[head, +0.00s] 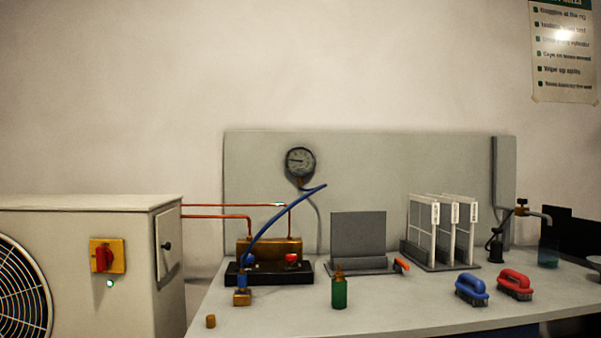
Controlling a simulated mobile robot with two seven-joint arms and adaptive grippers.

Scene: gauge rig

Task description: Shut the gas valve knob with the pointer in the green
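A round dark-faced gauge (300,162) is mounted on the grey back panel. Its pointer seems to lie toward the left; the picture is too small to show a green zone. Below it, a brass block (268,246) stands on a black base (268,276) on the bench. A red knob (291,257) and a blue knob (249,259) are at its front. I cannot tell which knob is the gas valve or whether either is shut. Neither gripper is in view.
A condenser unit (112,214) with a red switch (104,259) stands left. The bench's front middle is clear.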

